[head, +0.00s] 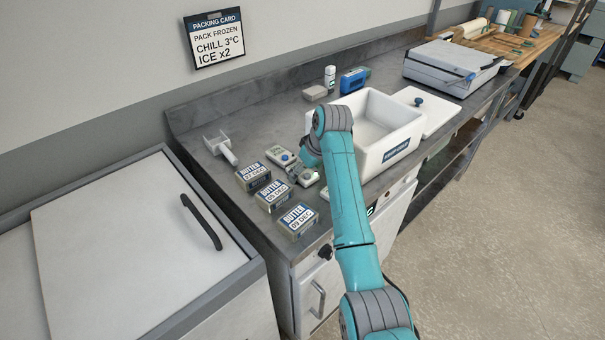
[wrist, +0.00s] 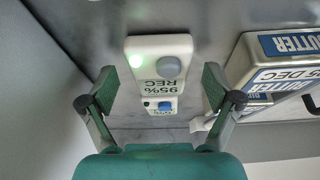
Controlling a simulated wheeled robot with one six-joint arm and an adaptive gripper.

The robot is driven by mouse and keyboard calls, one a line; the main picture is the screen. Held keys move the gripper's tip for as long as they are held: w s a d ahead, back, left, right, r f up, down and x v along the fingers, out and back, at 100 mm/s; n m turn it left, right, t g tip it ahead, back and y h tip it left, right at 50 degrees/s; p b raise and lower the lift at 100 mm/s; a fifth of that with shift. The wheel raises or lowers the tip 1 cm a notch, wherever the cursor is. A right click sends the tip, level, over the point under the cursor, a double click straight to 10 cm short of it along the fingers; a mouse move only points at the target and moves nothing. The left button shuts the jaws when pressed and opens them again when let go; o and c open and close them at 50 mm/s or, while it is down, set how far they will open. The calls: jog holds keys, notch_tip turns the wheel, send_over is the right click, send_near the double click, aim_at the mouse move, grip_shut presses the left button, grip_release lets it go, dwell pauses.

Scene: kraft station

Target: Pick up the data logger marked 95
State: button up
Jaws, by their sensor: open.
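In the wrist view, a white data logger (wrist: 160,60) reads "95% REC" upside down, with a round grey-blue button and a lit green light. A second, similar logger (wrist: 160,106) appears below it, its label too small to read. My gripper (wrist: 159,86) is open and empty, with its fingers to the left and right of the loggers and gaps on both sides. In the head view, my gripper (head: 302,171) is low over the counter and partly hidden by my arm. One logger (head: 281,157) lies beyond it and another (head: 307,178) beside it. I cannot match these to the wrist view.
Butter packs (head: 272,194) stand left of the loggers, and one (wrist: 285,60) is close on the right in the wrist view. A white open box (head: 405,145) stands right of my arm. A white scoop-like holder (head: 220,146) is at the back left. The back counter is partly clear.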

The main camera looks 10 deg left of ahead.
jog(key=c, duration=1.3)
jog(key=shift+o, duration=0.2)
